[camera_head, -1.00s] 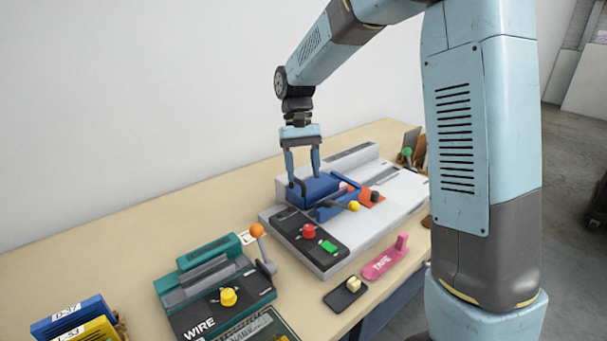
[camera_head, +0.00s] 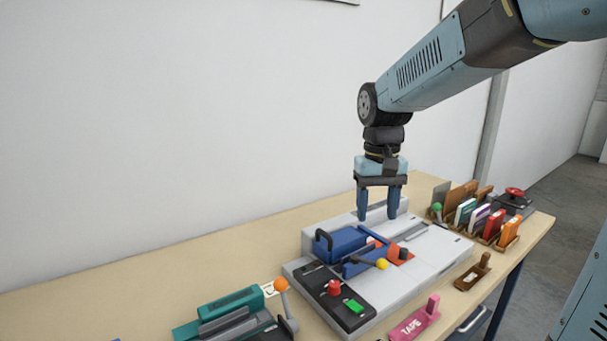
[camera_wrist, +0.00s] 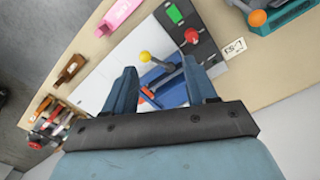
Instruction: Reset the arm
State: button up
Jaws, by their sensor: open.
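My gripper (camera_head: 378,218) is open and empty, pointing down above the back part of a grey machine (camera_head: 437,250). The machine has a blue block with a black handle (camera_head: 345,240), a yellow-knobbed lever (camera_head: 382,264), a red knob (camera_head: 334,287) and a green button (camera_head: 354,306). The fingers appear above and to the right of the blue block, apart from it. In the wrist view, my two blue fingers (camera_wrist: 165,90) are spread, with the blue block (camera_wrist: 172,92) and yellow knob (camera_wrist: 145,56) beyond them.
A teal machine (camera_head: 225,312) with an orange-knobbed lever (camera_head: 282,285) stands at front left. A pink tape holder (camera_head: 415,322) and brown holder (camera_head: 473,272) lie near the front edge. Racks of coloured pieces (camera_head: 480,215) stand at the right. A wall is behind the bench.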

jog(key=s+d+r+t, duration=0.1)
jog(key=s+d+t, duration=0.2)
jog(key=s, duration=0.4)
jog(key=s+d+r+m+t, duration=0.1)
jog(key=s+d+t, duration=0.2)
jog(key=s+d, duration=0.2)
jog(key=shift+s+d+r, duration=0.2)
jog(key=shift+s+r, duration=0.15)
jog(key=shift+s, duration=0.95)
dwell(0.6)
